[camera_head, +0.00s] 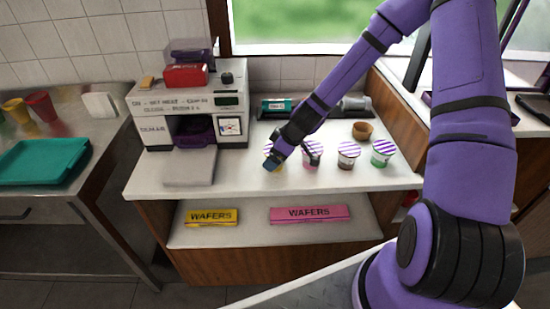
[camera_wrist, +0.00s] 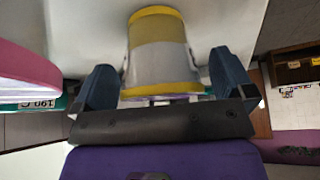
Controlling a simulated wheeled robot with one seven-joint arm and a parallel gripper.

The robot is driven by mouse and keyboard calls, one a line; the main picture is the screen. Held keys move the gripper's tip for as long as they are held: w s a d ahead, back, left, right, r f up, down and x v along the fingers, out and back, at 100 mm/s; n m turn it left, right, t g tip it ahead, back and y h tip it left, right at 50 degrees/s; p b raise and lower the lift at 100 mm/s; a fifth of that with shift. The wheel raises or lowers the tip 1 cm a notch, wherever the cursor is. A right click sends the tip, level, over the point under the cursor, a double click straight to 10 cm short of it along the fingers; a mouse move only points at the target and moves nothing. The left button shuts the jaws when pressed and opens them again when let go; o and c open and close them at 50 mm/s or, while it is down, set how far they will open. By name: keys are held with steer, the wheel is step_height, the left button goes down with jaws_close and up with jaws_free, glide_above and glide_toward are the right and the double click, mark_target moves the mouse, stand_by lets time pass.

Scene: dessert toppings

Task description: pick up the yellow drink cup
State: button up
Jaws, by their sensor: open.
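A yellow cup with a grey-white band stands on the white counter; in the wrist view it (camera_wrist: 162,62) fills the space between my fingers. In the head view this cup (camera_head: 278,168) is largely hidden by my gripper (camera_head: 288,156), with only bits of it showing. My gripper is open, with one blue finger on each side of the cup in the wrist view (camera_wrist: 165,84). I cannot tell whether either finger touches it. Another plain yellow cup (camera_head: 15,111) stands on the metal counter at the far left.
A pink cup (camera_head: 311,158) stands close beside my gripper, then a brown cup (camera_head: 347,160) and a green cup (camera_head: 382,156) to the right. A brown bowl (camera_head: 362,131) is behind them. A white machine (camera_head: 190,105) stands left. Wafer boxes (camera_head: 310,213) lie on the lower shelf.

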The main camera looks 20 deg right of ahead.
steer(key=shift+w+a+f, duration=0.1)
steer(key=shift+f, duration=0.15)
steer(key=c, duration=1)
steer(key=shift+r, duration=0.1)
